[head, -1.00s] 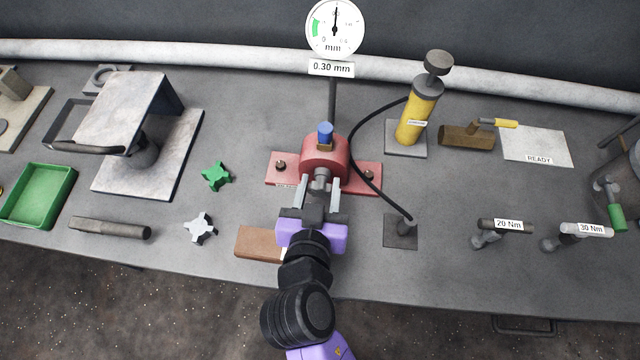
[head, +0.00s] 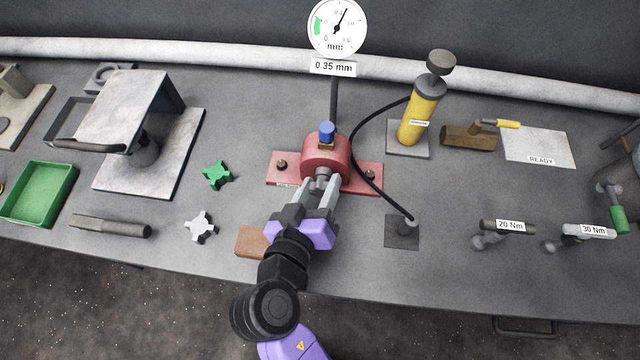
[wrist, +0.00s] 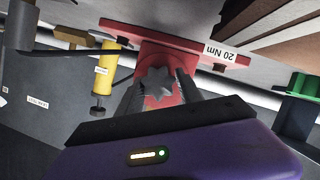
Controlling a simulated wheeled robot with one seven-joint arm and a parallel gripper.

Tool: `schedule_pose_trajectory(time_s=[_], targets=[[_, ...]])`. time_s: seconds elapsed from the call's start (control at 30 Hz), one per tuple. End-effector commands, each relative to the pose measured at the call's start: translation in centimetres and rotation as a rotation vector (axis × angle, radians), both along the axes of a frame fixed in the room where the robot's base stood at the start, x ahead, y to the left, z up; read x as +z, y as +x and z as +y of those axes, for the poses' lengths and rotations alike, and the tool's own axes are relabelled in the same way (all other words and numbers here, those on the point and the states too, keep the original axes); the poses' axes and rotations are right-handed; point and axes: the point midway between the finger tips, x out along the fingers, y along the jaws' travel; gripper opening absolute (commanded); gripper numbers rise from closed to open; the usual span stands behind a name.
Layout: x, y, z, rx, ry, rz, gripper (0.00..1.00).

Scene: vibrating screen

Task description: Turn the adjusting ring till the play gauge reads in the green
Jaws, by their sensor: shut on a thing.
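The play gauge (head: 337,28) is a round white dial above the red housing. Its needle points up and slightly right, outside the green band on its left, and the label (head: 333,68) below reads 0.35 mm. The adjusting ring (head: 322,180) is a grey lobed part on the front of the red bearing housing (head: 325,152). It also shows in the wrist view (wrist: 158,84) between the fingers. My gripper (head: 320,187) is shut on the ring, approaching from the front. The fingers hide the ring's sides.
A yellow grease pump (head: 418,115) stands behind right. A brown block (head: 251,241) lies left of my wrist. Green (head: 217,175) and white (head: 201,226) star knobs lie further left.

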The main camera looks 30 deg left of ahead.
Motion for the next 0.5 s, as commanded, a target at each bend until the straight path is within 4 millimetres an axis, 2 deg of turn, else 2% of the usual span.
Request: schedule_pose_trajectory(time_s=[0.2,0.5], targets=[[-0.05,0.10,-0.09,-0.006,-0.176,-0.058,0.03],[-0.07,0.13,-0.12,-0.007,-0.346,-0.114,0.03]])
